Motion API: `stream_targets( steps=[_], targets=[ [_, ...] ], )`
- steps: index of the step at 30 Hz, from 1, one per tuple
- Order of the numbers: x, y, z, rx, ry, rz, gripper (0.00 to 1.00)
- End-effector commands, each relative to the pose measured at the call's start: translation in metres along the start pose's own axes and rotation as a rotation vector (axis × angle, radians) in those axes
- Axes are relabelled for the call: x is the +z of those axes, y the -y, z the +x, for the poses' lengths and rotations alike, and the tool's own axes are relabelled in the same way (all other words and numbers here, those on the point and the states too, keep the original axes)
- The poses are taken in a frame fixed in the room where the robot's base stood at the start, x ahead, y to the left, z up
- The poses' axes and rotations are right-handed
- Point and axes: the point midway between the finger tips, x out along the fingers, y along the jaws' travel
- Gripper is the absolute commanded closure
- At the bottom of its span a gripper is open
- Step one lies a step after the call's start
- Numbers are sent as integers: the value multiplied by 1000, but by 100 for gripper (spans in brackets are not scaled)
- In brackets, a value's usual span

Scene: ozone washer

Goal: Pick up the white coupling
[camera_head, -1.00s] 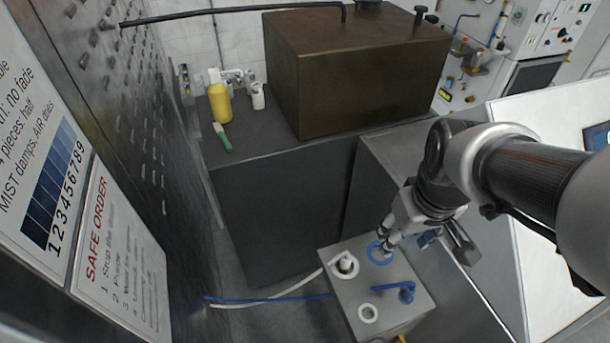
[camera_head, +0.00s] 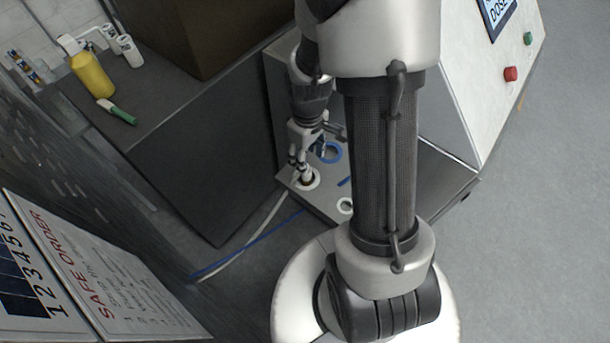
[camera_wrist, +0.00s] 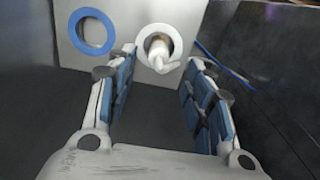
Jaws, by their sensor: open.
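The white coupling (camera_wrist: 160,50) stands inside a white ring on the grey box top, seen beyond my fingertips in the wrist view. In the head view the white ring (camera_head: 310,181) shows, but the coupling is mostly hidden by my fingers. My gripper (camera_wrist: 158,72) is open, with its blue-padded fingers to the left and right of the coupling's line. It also shows in the head view (camera_head: 300,170), just above the coupling. I cannot tell whether a finger touches it. Nothing is held.
A blue ring (camera_wrist: 93,31) lies on the same box top (camera_head: 325,198), beside the coupling. White and blue hoses (camera_head: 246,243) run off left. A yellow bottle (camera_head: 92,75) stands on the dark counter.

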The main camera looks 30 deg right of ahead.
Motion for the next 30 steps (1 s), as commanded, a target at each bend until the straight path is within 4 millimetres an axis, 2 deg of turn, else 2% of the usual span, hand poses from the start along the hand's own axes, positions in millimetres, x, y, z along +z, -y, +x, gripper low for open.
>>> stream_targets(
  steps=[1,3,11,21,29,30],
  targets=[
    [1,1,13,-3,3,0,52],
    [0,0,22,-2,2,0,52],
    [0,0,36,0,0,0,52],
    [-3,-2,82,-1,2,0,52],
    [-4,-2,83,1,-1,1,52],
    [-4,-2,83,1,-1,1,55]
  ],
)
